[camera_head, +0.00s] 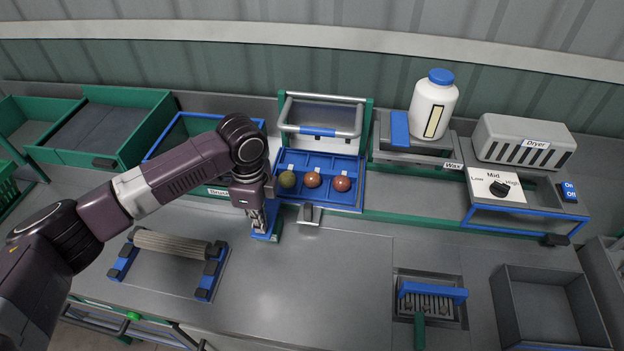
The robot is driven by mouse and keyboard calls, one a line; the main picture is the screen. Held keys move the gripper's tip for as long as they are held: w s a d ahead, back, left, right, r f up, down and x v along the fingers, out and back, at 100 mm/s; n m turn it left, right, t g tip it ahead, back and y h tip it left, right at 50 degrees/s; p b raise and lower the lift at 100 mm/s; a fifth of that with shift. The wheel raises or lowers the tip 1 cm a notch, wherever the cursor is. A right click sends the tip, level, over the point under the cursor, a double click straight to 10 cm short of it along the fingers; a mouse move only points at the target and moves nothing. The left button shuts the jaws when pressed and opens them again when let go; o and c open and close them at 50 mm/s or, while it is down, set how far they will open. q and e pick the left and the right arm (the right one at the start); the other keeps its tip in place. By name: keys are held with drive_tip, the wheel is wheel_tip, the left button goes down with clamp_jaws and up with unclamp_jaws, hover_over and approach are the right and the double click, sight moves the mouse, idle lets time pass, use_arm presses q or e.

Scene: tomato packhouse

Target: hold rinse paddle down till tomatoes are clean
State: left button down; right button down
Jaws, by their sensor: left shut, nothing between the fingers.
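Three tomatoes sit in a row in a blue tray (325,204) at the back middle: a dull olive one (287,179), an orange-brown one (312,179) and a redder one (342,184). My left gripper (259,226) is shut and empty, pointing down just left of the tray's front corner. Its fingertips are at a blue paddle (268,237), which looks to be the rinse paddle. The gripper hides part of the paddle. I cannot tell whether they touch or how far down the paddle is. My right gripper is not in view.
A grey tube frame (321,131) with a blue grip stands behind the tray. A white bottle (433,106) and the dryer (524,142) are at right. A roller (173,244) lies front left; a blue brush (433,292) and grey bin (546,306) front right. The middle counter is clear.

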use_arm(q)
drive_tip(key=shift+f, duration=1)
idle(0.9)
wheel_tip(320, 180, up, 6)
drive_tip(key=p, duration=0.7)
drive_tip(key=shift+r, duration=0.2)
drive_tip(key=shift+f, duration=0.15)
